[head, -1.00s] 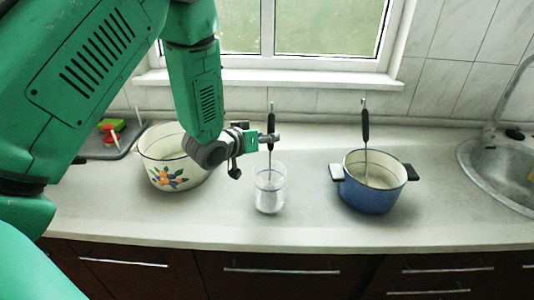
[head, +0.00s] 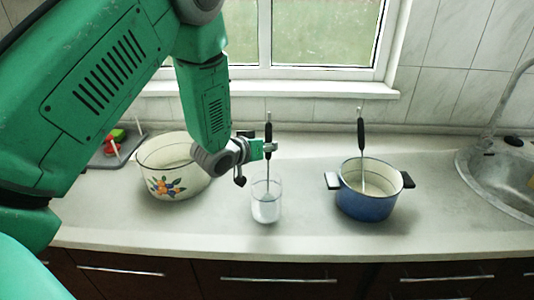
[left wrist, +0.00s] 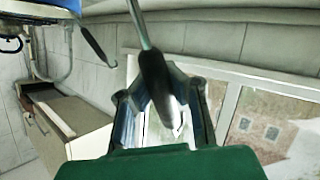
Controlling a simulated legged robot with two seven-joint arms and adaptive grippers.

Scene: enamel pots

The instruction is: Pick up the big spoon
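A spoon with a black handle (head: 268,131) stands upright in a clear glass (head: 266,203) at the middle of the counter. Its handle (left wrist: 157,75) also shows in the left wrist view, between my fingers. My left gripper (head: 268,148) is at the handle, above the glass. Its fingers (left wrist: 160,85) sit close against both sides of the handle and look shut on it. A second long utensil with a black handle (head: 361,134) leans in the blue pot (head: 366,207). I cannot tell by sight which utensil is bigger. My right gripper is not in view.
A white enamel pot with painted fruit (head: 166,188) stands left of the glass, under my left arm. A grey board with red and green items (head: 117,140) lies behind it. A sink (head: 500,175) is at the right. The counter front (head: 310,225) is clear.

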